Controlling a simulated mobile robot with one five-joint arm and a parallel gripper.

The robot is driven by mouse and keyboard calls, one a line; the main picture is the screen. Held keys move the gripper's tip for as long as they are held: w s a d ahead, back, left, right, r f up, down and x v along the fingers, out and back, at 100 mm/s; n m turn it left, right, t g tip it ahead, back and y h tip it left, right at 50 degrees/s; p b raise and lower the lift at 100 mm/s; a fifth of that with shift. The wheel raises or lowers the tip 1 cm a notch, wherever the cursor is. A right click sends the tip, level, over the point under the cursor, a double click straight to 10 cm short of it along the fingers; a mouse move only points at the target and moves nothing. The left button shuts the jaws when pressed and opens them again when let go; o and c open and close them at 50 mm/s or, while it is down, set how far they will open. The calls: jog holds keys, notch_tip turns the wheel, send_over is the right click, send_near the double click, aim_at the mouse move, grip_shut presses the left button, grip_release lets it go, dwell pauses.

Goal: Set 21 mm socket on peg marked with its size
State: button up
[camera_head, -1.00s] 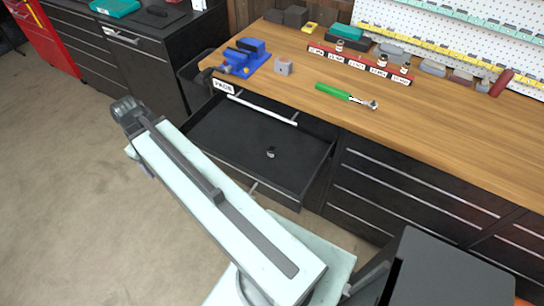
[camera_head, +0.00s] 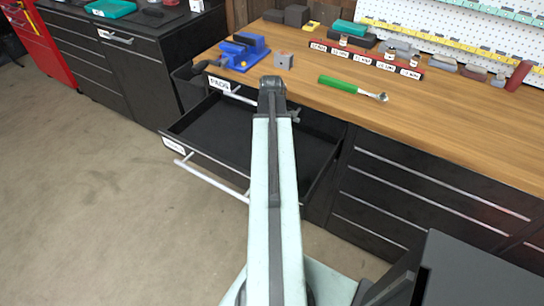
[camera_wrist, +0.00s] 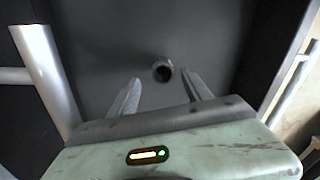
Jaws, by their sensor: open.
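A small dark, round socket (camera_wrist: 163,72) with a hollow centre sits on the dark drawer floor in the wrist view. My gripper (camera_wrist: 161,80) is open, with its two fingers on either side of the view just short of the socket; I cannot tell its height above the floor. In the head view my arm hides the socket and the gripper. A red peg rail (camera_head: 365,61) with white size labels lies at the back of the bench. Sockets stand at its second, fourth and fifth labels from the left; none shows at the first and third. The label sizes are too small to read surely.
The open black drawer (camera_head: 200,133) has side walls and a pale bar handle (camera_head: 212,178). Another pulled handle (camera_head: 232,95) is above it. On the wooden bench (camera_head: 460,125) lie a green-handled ratchet (camera_head: 350,87), a blue vise (camera_head: 243,50) and a grey block (camera_head: 284,60).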

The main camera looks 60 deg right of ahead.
jog(key=f+b, duration=0.1)
jog(key=f, duration=0.1)
jog(key=f+b, duration=0.4)
jog(key=shift+a, duration=0.3)
jog(key=shift+r, duration=0.25)
grip_shut()
